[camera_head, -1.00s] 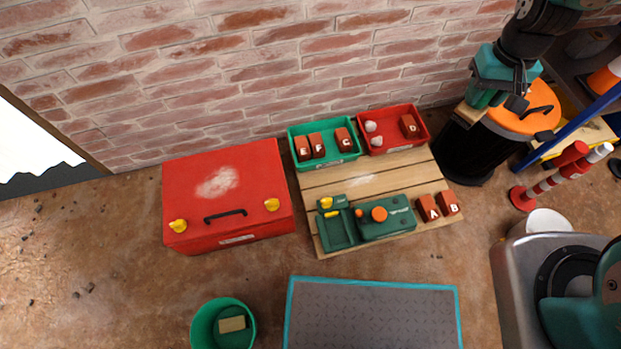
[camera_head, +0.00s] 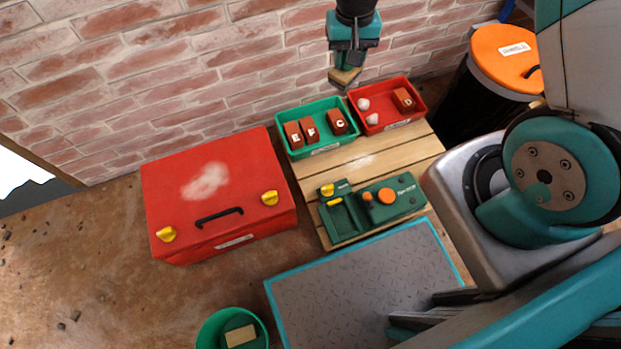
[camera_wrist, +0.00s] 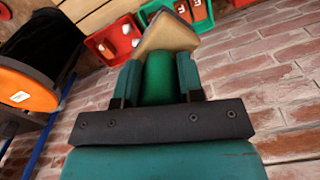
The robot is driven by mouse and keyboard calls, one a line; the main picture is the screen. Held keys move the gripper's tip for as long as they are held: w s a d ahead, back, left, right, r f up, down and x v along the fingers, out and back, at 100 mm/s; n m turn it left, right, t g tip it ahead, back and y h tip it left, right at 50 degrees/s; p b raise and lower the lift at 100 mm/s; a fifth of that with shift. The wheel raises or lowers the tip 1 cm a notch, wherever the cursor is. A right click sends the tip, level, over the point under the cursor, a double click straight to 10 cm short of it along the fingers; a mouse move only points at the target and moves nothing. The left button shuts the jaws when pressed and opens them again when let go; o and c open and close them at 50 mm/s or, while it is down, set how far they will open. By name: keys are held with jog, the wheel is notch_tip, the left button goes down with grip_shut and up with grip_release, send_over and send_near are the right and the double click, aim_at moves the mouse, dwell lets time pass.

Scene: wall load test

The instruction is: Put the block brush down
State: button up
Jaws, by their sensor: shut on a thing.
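My gripper (camera_head: 349,68) is above the back edge of the pallet, near the brick wall, over the gap between the green and red trays. It is shut on the block brush (camera_head: 343,77), whose tan end hangs below the fingers. In the wrist view the brush (camera_wrist: 166,38) shows a tan block with a green part between the teal fingers (camera_wrist: 160,80). The brush is in the air, apart from the trays and the wall.
The green tray (camera_head: 319,153) holds blocks E, F and C. The red tray (camera_head: 395,123) holds block D and pale lumps. A green tool (camera_head: 372,205) lies on the pallet (camera_head: 308,183). A red box (camera_head: 218,220), an orange-lidded bin (camera_head: 506,63) and a green bucket (camera_head: 205,335) stand around.

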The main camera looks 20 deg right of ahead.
jog(key=shift+w+a+f+m+b, duration=0.2)
jog(key=shift+a+f+m+b, duration=0.9)
jog(key=shift+f+b, duration=4.95)
jog(key=shift+w+a+f+m+b, duration=0.25)
jog(key=shift+a+f+m+b, duration=1.85)
jog(key=shift+f, duration=6.7)
jog(key=shift+w+a+f+n+b, duration=0.2)
jog(key=shift+a+f+b, duration=0.15)
jog(key=shift+f+b, duration=6.2)
jog(key=shift+f+p, duration=0.9)
jog(key=shift+p, duration=0.05)
jog(key=shift+f, duration=0.15)
jog(key=o, duration=0.8)
jog(key=shift+o, duration=0.2)
